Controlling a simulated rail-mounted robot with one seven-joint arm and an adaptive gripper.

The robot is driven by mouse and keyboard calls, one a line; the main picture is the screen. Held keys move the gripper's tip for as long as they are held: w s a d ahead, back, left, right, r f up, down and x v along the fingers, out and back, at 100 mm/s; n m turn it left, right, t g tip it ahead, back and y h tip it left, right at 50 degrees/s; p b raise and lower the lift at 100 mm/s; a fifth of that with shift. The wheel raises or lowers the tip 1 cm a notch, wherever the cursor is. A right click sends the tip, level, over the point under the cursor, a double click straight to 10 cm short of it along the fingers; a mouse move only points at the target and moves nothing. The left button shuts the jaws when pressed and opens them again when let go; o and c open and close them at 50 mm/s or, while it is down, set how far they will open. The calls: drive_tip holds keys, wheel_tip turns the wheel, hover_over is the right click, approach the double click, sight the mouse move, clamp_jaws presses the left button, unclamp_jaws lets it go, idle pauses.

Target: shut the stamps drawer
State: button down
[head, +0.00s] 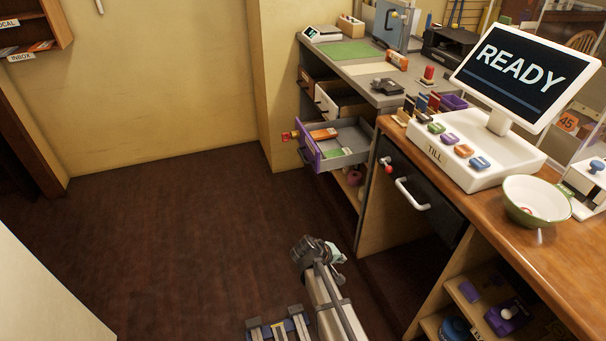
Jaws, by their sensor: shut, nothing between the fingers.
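A purple-fronted drawer (309,152) with a grey inside stands pulled well out of the grey desk unit in the head view. An orange item (323,134) lies in it, and a small red thing (290,135) shows at its front. A white-fronted drawer (327,104) above it is also partly out. I cannot read a label that says which drawer is for stamps. My gripper (335,252) is shut and empty, low over the floor, in front of and below the purple drawer and apart from it.
A wooden counter (560,247) with a till (465,160), a screen and a bowl (536,200) stands at the right. Its dark drawer front has a white handle (412,194). Open brown floor (170,220) lies to the left.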

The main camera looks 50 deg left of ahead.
drive_tip(key=s+a+r+n+t+y+b, duration=0.1)
drive_tip(key=s+a+r+n+t+y, duration=0.25)
drive_tip(key=a+r, duration=0.9)
drive_tip(key=s+a+r+n+t+y+b, duration=0.3)
drive_tip(key=a+r, duration=0.5)
drive_tip(key=a, duration=0.9)
drive_tip(key=w+a+f+m+p, duration=0.1)
drive_tip(key=w+a+f+p, duration=0.1)
drive_tip(key=w, duration=1)
drive_tip(key=shift+w+a+y, duration=0.3)
drive_tip(key=shift+a+y, duration=0.1)
drive_tip(key=shift+y, duration=0.05)
